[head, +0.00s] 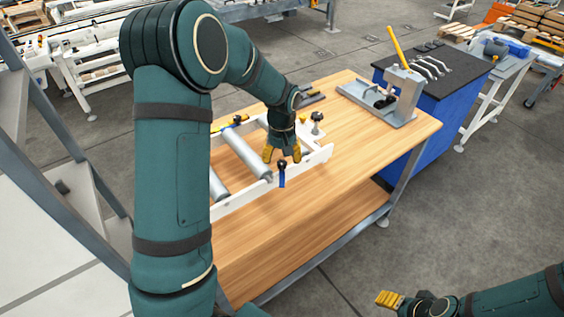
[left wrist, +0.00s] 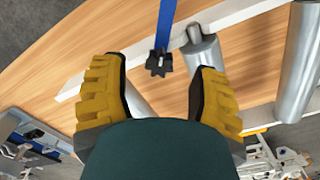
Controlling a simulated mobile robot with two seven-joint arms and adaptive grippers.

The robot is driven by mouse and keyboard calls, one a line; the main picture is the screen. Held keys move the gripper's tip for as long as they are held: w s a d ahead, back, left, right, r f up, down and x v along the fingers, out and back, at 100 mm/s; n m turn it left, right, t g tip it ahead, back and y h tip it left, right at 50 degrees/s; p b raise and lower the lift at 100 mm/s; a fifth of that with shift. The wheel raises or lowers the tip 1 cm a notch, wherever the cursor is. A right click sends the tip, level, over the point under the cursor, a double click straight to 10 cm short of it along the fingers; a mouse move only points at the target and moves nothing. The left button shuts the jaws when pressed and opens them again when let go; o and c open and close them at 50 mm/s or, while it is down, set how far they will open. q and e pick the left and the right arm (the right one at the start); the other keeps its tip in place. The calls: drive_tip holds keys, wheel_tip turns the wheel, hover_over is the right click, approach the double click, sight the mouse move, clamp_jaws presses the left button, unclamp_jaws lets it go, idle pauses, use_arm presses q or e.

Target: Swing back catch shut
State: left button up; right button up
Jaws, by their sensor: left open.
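A white frame with silver rollers (head: 245,156) lies on the wooden bench. A blue catch (head: 282,177) with a black knob sits on its front rail and points down in the head view. In the left wrist view the blue catch (left wrist: 167,22) runs from the top edge to its star-shaped black knob. A yellow catch (head: 234,122) with a black knob sits at the frame's back side. My left gripper (head: 282,154) is open and empty above the front rail, beside the blue catch's knob. My right gripper (head: 389,299) is low at right, away from the bench; its jaw opening is unclear.

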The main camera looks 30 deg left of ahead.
sight(282, 173)
use_arm(q)
drive_tip(key=shift+f, duration=1.15)
clamp_jaws()
drive_tip(key=shift+m, duration=0.3)
drive_tip(key=m, duration=0.4)
drive_tip(key=shift+b, duration=0.3)
drive_tip(key=shift+m, duration=2.8)
